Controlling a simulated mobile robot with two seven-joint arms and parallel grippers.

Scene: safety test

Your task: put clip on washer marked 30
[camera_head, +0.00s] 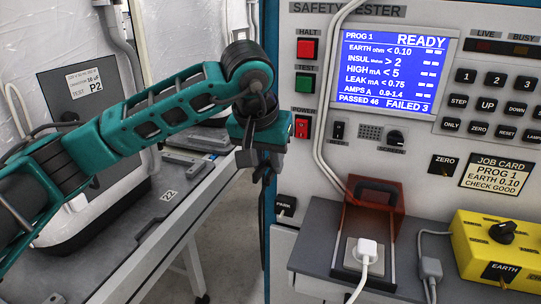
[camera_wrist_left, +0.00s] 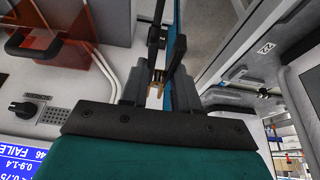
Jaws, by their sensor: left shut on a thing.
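My left gripper (camera_head: 262,172) hangs fingers-down in front of the tester's left edge, above the floor gap beside the bench. In the left wrist view my left gripper (camera_wrist_left: 158,78) is shut on a dark clip with coppery jaws (camera_wrist_left: 155,91). A dark strip, perhaps its lead, hangs below the gripper in the head view. A white appliance (camera_head: 105,200) stands on the left bench, partly behind my arm; it may be a washer. I can read no 30 on it. A tag on the bench reads 22. My right gripper is out of view.
The safety tester (camera_head: 300,160) fills the right side, its screen reading READY. A shelf (camera_head: 310,258) below holds a socket with a white plug under a red cover (camera_head: 373,205), and a yellow EARTH box (camera_head: 500,245). The left bench (camera_head: 165,205) has a bare strip along its edge.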

